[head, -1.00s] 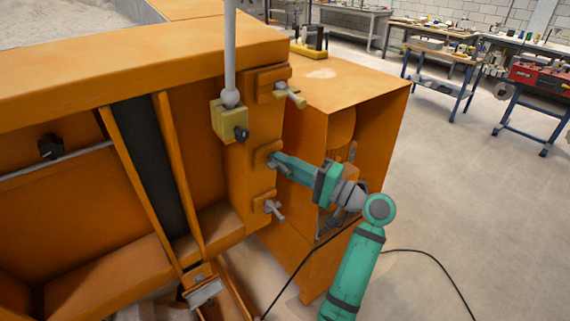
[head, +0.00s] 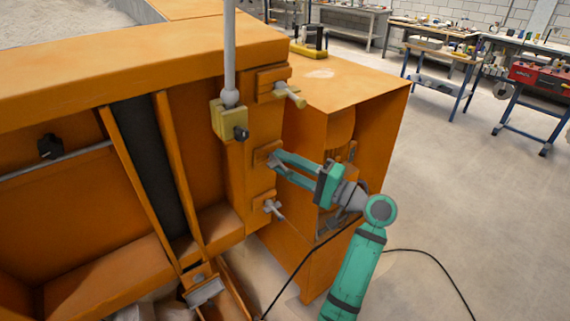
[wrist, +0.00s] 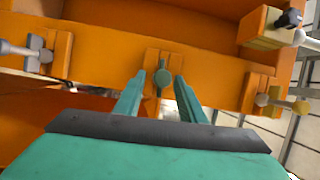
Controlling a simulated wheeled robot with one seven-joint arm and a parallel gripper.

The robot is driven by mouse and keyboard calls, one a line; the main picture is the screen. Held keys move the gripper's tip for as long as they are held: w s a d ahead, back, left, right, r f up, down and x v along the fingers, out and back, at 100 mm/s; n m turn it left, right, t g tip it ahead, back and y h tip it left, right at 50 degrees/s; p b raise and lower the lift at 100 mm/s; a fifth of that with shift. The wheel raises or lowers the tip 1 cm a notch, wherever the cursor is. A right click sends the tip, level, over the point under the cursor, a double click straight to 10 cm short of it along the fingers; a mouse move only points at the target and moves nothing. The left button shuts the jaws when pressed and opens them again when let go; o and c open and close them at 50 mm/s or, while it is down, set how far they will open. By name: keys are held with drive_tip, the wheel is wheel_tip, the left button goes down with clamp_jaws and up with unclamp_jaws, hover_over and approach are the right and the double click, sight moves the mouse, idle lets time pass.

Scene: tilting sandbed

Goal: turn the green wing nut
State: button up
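The green wing nut (wrist: 162,77) sits on the middle orange block of the sandbed's end post, in the wrist view. Its flat wing points toward the camera. My gripper (wrist: 160,80) is open, with one finger on each side of the nut and a visible gap to each. In the head view, my gripper (head: 278,161) reaches the middle block (head: 263,151) from the right with its fingers spread. The nut is mostly hidden there behind the fingertips.
A tan wing nut (head: 290,95) is on the block above and a grey one (head: 273,208) on the block below. A yellow clamp block (head: 229,119) with a black knob and grey rod stands to the left. An orange cabinet (head: 350,80) is behind my gripper.

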drive_tip(key=v, duration=1)
drive_tip(key=shift+d, duration=0.25)
